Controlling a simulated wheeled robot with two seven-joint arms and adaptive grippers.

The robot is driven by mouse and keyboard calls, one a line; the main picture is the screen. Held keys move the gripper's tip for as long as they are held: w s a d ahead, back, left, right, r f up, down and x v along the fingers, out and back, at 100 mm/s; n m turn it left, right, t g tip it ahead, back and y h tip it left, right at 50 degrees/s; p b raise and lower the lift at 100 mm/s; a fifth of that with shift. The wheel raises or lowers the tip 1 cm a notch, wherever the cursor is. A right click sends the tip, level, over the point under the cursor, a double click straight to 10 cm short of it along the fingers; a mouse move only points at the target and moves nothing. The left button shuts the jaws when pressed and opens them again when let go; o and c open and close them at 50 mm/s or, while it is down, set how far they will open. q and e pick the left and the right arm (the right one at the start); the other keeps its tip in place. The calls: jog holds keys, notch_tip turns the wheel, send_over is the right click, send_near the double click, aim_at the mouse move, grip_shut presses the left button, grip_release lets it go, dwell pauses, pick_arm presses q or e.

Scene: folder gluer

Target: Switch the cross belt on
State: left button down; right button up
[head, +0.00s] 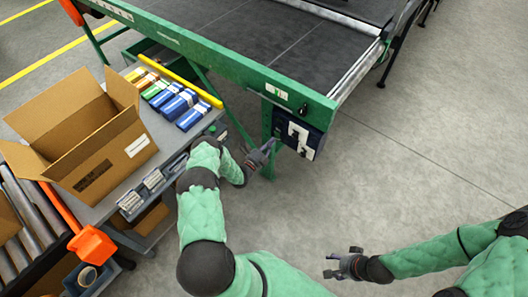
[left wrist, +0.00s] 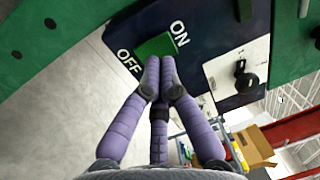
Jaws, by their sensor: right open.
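The switch box (head: 318,147) is a dark blue box with white plates, mounted under the corner of the green belt frame. In the left wrist view, a green switch (left wrist: 155,47) sits on the dark panel between the printed words ON, at its upper right, and OFF, at its lower left. My left gripper (head: 266,150) is just left of the box; in the wrist view its fingers (left wrist: 160,62) are together, empty, with the tips over the switch's lower edge. I cannot tell whether they touch it. My right gripper (head: 335,265) is open and empty above the floor.
A white plate with a black knob (left wrist: 245,77) is right of the switch. The cross belt (head: 240,30) runs above. A table with an open carton (head: 85,135) and several blue packs (head: 175,105) stands left. The floor (head: 430,150) at right is clear.

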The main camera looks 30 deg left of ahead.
aim_at(277, 135)
pick_arm(q)
jog(key=shift+w+d+r, duration=0.1)
jog(key=shift+w, duration=0.85)
jog(key=shift+r, duration=0.1)
